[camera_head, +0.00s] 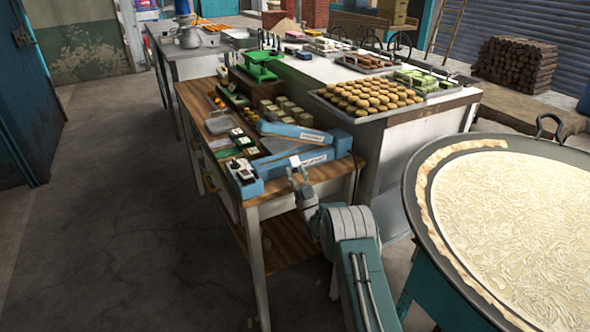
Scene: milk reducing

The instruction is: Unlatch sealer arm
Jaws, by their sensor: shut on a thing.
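The blue sealer (268,170) lies lengthwise along the front edge of a wooden-topped table. A long light-blue bar (290,131) with a label lies just behind it; I cannot tell whether this is the sealer's arm or a separate part. My gripper (296,168) is at the sealer's near side, about the middle of its length. It appears closed on a part of the sealer, but the fingertips are small and the exact part held is unclear. The latch cannot be made out.
The wooden table (283,238) also holds small boxes, a green scale (262,66) and rows of small packs behind the sealer. A tray of round cookies (368,96) is on the white counter to the right. A large pan of milk (515,215) stands at the right. Floor at left is clear.

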